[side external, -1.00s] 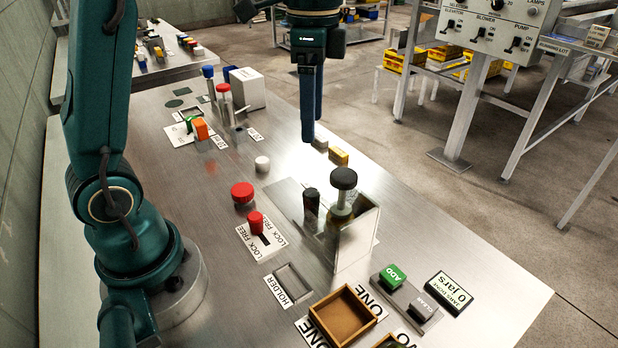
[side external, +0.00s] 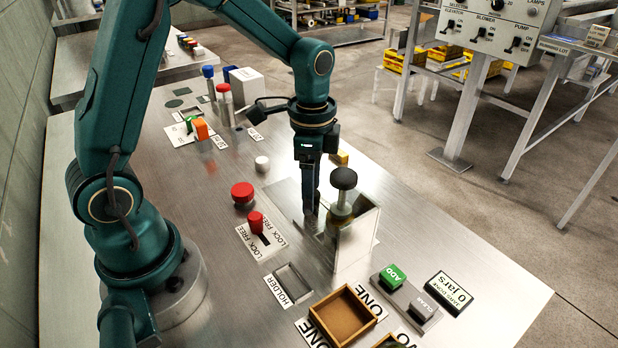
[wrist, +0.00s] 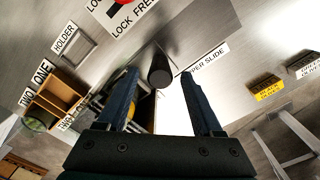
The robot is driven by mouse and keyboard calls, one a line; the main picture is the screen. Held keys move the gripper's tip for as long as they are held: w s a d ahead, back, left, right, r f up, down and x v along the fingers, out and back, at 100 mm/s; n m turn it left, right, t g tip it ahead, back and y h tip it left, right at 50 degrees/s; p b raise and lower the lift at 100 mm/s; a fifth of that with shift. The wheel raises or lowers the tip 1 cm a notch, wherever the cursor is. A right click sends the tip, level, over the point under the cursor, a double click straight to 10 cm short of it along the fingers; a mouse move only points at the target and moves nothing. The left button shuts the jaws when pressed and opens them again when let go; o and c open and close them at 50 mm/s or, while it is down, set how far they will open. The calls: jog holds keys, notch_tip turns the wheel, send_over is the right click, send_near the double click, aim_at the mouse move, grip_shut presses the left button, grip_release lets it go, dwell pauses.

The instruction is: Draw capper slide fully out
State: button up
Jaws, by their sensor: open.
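In the wrist view my gripper (wrist: 160,80) is open, with one finger to each side of the handle and visible gaps. A red lever (side external: 256,222) sits at a LOCK/FREE plate.
A red mushroom button (side external: 243,193) and white knob (side external: 262,163) are left of my gripper. A HOLDER frame (side external: 294,283), wooden tray (side external: 345,316) and green ADD button (side external: 393,275) lie in front.

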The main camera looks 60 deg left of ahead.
jog(key=shift+f, duration=1)
grip_shut()
jog(key=shift+r, duration=0.1)
dwell(0.6)
